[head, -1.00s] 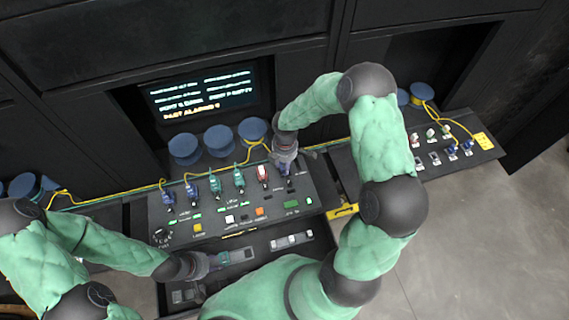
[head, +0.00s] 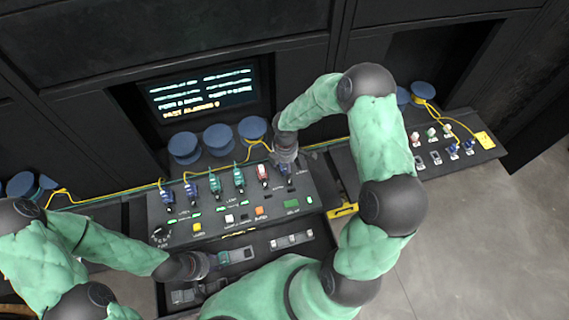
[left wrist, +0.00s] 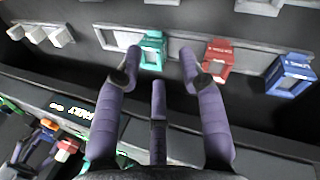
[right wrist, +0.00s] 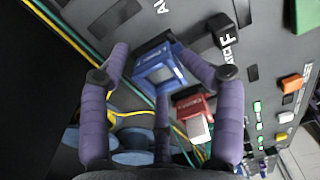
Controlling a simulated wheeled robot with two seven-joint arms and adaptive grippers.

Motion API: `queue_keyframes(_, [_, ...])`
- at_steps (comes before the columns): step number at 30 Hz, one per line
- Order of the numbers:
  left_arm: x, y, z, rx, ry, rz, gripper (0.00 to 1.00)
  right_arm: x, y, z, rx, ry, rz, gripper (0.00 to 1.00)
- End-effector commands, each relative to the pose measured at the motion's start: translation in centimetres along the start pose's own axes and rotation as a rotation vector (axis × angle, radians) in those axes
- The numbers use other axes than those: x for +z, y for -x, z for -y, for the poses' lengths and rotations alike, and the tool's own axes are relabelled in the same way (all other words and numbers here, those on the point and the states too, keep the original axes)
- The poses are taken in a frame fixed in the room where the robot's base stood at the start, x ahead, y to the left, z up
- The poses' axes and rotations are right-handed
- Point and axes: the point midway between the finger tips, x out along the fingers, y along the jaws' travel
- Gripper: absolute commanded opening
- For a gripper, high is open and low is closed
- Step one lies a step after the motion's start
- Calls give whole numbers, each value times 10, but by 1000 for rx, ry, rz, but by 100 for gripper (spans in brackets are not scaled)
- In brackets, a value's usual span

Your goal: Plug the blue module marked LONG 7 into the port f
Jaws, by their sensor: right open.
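A blue module (right wrist: 158,68) sits at the panel between the spread fingers of my right gripper (right wrist: 160,80), near the printed letter F. Its face shows a pale frame; I cannot read a LONG 7 marking or tell how fully it is seated. In the head view my right gripper (head: 286,155) is over the right end of the port row, and the blue module (head: 283,169) shows just below it. My left gripper (head: 205,264) is open and empty over the drawer. In the left wrist view its fingers (left wrist: 163,78) spread before a green module (left wrist: 152,50) and a red module (left wrist: 218,58).
Several modules stand in the console (head: 320,200) port row, including a red one (head: 262,174) beside my right gripper. Yellow and green cables run behind. The left wrist view also shows another blue module (left wrist: 288,74). A side shelf (head: 485,153) at right holds small modules.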

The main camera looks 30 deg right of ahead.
Motion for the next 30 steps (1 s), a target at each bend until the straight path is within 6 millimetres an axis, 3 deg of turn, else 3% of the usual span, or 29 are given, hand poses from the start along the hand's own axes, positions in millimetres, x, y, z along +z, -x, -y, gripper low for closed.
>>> queue_keyframes(14, [0,0,0,0,0,0,40,0,9,0,2,0,0,65])
queue_keyframes(30, [0,0,0,0,0,0,40,0,104,-1,4,0,0,65])
